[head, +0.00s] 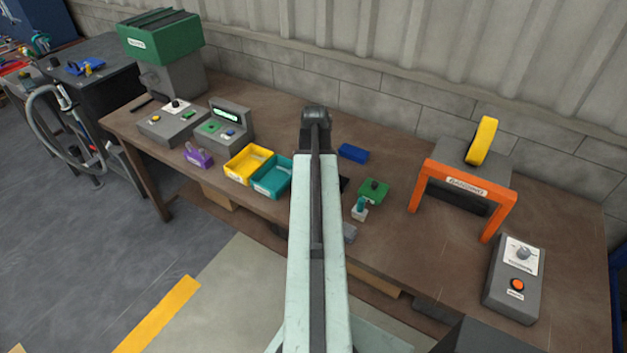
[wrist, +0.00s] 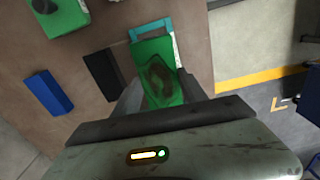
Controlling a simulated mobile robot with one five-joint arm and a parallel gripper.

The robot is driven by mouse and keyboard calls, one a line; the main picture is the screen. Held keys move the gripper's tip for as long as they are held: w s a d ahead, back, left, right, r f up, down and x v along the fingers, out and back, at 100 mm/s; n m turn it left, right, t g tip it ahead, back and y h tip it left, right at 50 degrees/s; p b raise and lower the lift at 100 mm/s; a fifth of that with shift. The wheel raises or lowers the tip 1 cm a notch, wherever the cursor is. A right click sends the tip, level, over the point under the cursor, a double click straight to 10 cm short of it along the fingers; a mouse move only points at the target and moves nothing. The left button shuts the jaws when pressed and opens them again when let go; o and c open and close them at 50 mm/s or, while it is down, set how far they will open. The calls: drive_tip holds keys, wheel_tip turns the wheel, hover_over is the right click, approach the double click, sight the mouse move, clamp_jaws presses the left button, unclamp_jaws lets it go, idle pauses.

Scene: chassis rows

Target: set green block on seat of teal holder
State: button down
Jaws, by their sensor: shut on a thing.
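The green block (wrist: 157,75) is between the fingers of my gripper (wrist: 160,88) in the wrist view, with a dark mark on its face. My gripper is shut on it. The teal holder (wrist: 151,26) shows just beyond the block, partly covered by it, with a pale strip along its right side. I cannot tell whether block and holder touch. In the head view the small teal and white holder (head: 360,211) stands near the bench's front edge, right of my arm. My arm hides the block there.
A blue block (wrist: 48,92), a black block (wrist: 102,74) and a green piece with a dark knob (wrist: 59,14) lie close by on the bench. Yellow (head: 249,164) and teal (head: 272,176) trays are left of my arm. An orange-framed arch (head: 464,187) stands right.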

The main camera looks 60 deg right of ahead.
drive_tip(key=shift+n, duration=0.4)
wheel_tip(320, 180, down, 6)
drive_tip(key=b, duration=0.6)
drive_tip(key=shift+s, duration=0.1)
drive_tip(key=shift+s+f, duration=0.1)
drive_tip(key=shift+f, duration=0.1)
idle(0.5)
drive_tip(key=shift+f+b, duration=0.95)
drive_tip(key=shift+b, duration=0.2)
drive_tip(key=c, duration=0.6)
unclamp_jaws()
drive_tip(key=shift+o, duration=0.2)
wheel_tip(320, 180, up, 8)
drive_tip(key=p, duration=0.8)
drive_tip(key=shift+f, duration=0.1)
